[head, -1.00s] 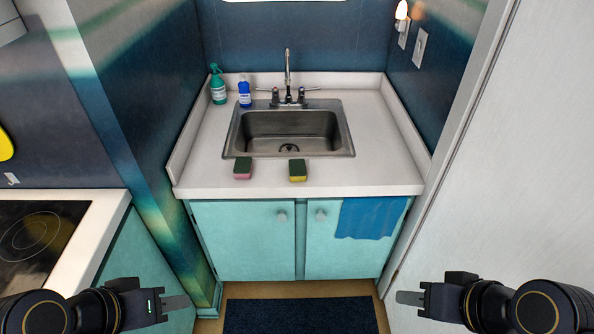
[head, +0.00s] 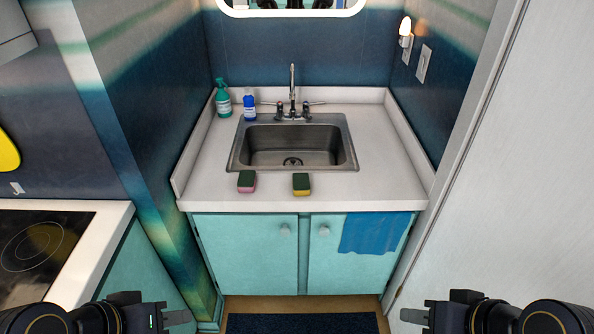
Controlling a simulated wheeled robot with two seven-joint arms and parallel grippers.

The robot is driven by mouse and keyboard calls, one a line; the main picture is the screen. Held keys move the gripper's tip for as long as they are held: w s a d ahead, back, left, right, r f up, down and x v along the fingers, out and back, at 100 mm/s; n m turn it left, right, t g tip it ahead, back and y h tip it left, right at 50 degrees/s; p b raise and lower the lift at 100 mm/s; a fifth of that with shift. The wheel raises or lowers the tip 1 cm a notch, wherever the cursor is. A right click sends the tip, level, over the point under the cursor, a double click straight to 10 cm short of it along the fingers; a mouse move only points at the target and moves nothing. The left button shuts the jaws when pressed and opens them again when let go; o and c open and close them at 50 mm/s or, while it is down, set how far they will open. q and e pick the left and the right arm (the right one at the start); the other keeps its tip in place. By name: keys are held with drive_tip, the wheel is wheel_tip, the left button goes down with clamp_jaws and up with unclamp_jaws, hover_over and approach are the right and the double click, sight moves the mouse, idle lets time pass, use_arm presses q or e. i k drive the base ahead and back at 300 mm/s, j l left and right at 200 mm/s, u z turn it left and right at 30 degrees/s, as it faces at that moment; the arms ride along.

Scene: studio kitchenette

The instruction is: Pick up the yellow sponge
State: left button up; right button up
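The yellow sponge (head: 302,191) has a dark green top and lies on the white counter (head: 375,193) in front of the sink. A pink sponge (head: 247,187) with a dark green top lies to its left, apart from it. My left gripper (head: 182,318) is at the bottom left and my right gripper (head: 412,316) at the bottom right. Both are in front of and below the counter, well away from the sponges. Each shows edge-on, so the gap between its fingers cannot be made out. Nothing is visible in either one.
A steel sink (head: 292,153) with a faucet (head: 292,95) stands behind the sponges. A green spray bottle (head: 222,97) and a blue bottle (head: 249,104) stand at the back left. A blue towel (head: 375,232) hangs on the cabinet front. Walls close in on both sides; a stove (head: 40,252) is at left.

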sight(301, 181)
drive_tip(key=i+j+u, duration=0.25)
drive_tip(key=i, duration=0.35)
drive_tip(key=i+u, duration=0.2)
drive_tip(key=i, duration=0.45)
